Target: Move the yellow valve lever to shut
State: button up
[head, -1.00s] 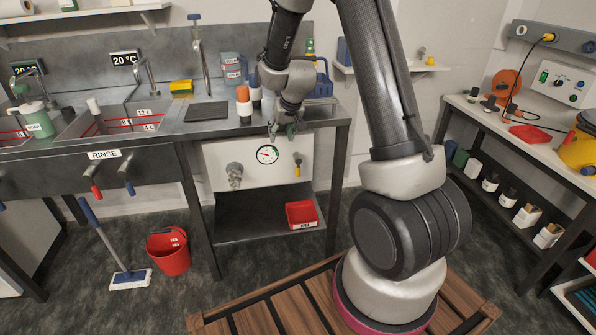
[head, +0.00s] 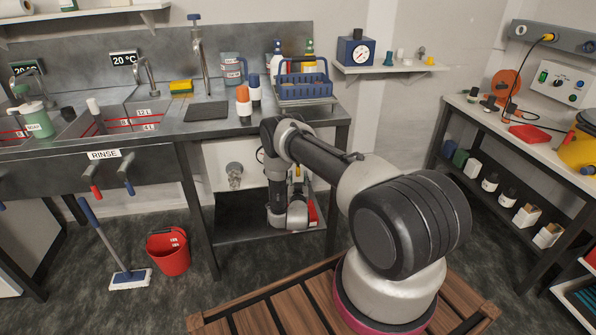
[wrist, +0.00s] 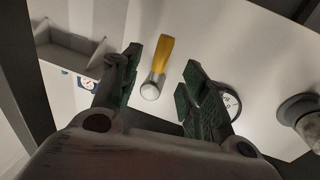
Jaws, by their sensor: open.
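The yellow valve lever (wrist: 164,53) shows in the wrist view with its round pale pivot end (wrist: 150,91) on a white panel (wrist: 262,50). Its handle points to the top of that picture. My gripper (wrist: 162,62) is open, with one green-padded finger on each side of the lever. Clear gaps show on both sides, so neither finger appears to touch it. How far the fingertips are from the panel, I cannot tell. In the head view my arm reaches down in front of the panel and mostly hides the gripper and lever.
A round gauge (wrist: 230,102) and a grey pipe fitting (wrist: 300,108) are on the same panel. The fitting also shows in the head view (head: 234,174). A red bin (head: 313,213) on the lower shelf is partly behind my arm. A red bucket (head: 169,252) stands on the floor.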

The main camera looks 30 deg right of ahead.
jog(key=x, duration=0.6)
jog(key=shift+w+d, duration=0.2)
jog(key=shift+w, duration=0.15)
jog(key=shift+c, duration=0.2)
grip_shut()
